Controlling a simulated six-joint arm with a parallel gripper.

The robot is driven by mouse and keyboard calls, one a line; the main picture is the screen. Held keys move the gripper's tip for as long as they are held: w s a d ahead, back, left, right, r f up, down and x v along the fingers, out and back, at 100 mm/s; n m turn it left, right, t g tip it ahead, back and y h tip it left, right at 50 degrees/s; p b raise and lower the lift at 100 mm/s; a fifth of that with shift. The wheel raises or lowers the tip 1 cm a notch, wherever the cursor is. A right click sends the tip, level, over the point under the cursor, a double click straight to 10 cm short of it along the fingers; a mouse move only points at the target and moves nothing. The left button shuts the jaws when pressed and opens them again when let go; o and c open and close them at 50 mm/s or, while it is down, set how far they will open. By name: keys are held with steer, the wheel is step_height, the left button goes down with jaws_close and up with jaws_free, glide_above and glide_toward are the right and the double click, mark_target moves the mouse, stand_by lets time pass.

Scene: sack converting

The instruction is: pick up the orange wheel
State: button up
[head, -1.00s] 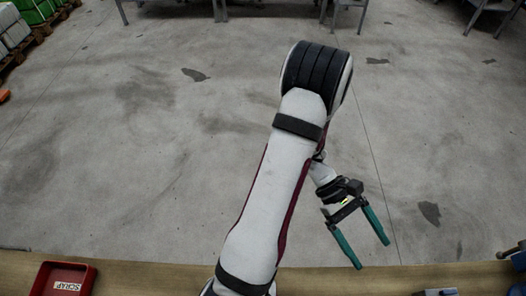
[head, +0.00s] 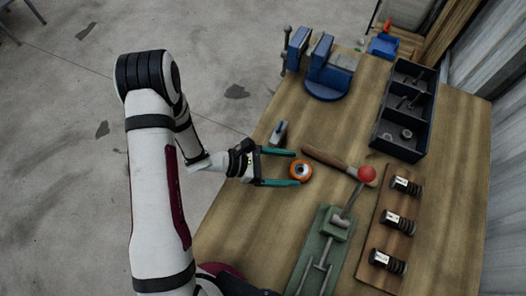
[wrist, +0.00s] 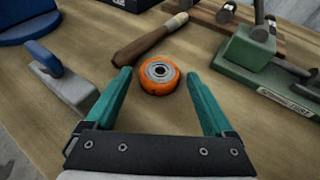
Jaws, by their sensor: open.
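The orange wheel (head: 301,170) has a pale metal hub and lies flat on the wooden workbench. In the wrist view the wheel (wrist: 160,74) sits centred just beyond the fingertips. My gripper (head: 296,168) has two teal fingers spread apart, pointing at the wheel. In the wrist view my gripper (wrist: 158,73) is open and empty, with one finger to each side of the wheel's near side. I cannot tell whether the fingers touch the bench.
A wooden-handled tool (head: 326,158) lies just beyond the wheel. A green lever press (head: 324,245) with a red ball knob stands to the right. A small blue-topped block (head: 279,133), a blue vise (head: 327,73) and a dark divided tray (head: 405,109) are also on the bench.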

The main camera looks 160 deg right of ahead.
mark_target(301, 171)
steer(key=x, duration=0.3)
steer(key=shift+w, duration=0.1)
steer(key=shift+d, duration=0.1)
jaws_close()
